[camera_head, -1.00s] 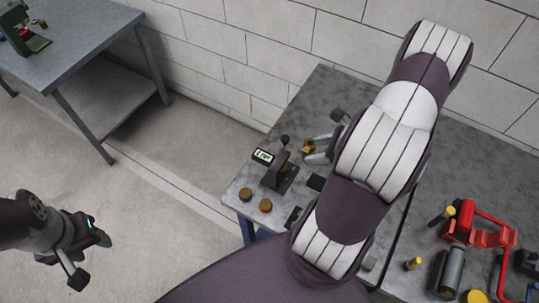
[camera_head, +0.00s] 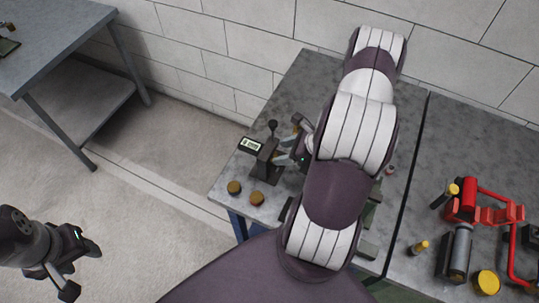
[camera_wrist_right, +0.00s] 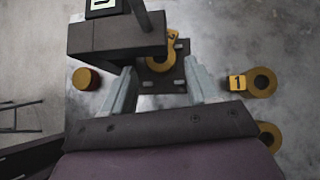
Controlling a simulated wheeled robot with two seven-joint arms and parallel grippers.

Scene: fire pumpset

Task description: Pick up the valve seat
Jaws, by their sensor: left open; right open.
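A brass ring with a yellow tag reading 3 (camera_wrist_right: 160,63) shows in the right wrist view, on or over the dark base plate of a gauge device (camera_wrist_right: 117,36) that partly covers it. It looks like the valve seat, though I cannot be sure. My right gripper (camera_wrist_right: 163,76) is open, its grey fingers on either side of the ring, apart from it as far as I can tell. In the head view my right gripper (camera_head: 287,158) is beside the device (camera_head: 265,160), partly hidden by my arm. My left gripper (camera_head: 78,270) is open and empty over the floor.
Brass pieces (camera_head: 234,187) (camera_head: 257,198) stand at the grey table's (camera_head: 300,82) left edge. In the right wrist view, a ring tagged 1 (camera_wrist_right: 263,82) and another ring (camera_wrist_right: 268,135) lie right. Red equipment (camera_head: 467,200) and a yellow-topped part (camera_head: 487,282) occupy the right table.

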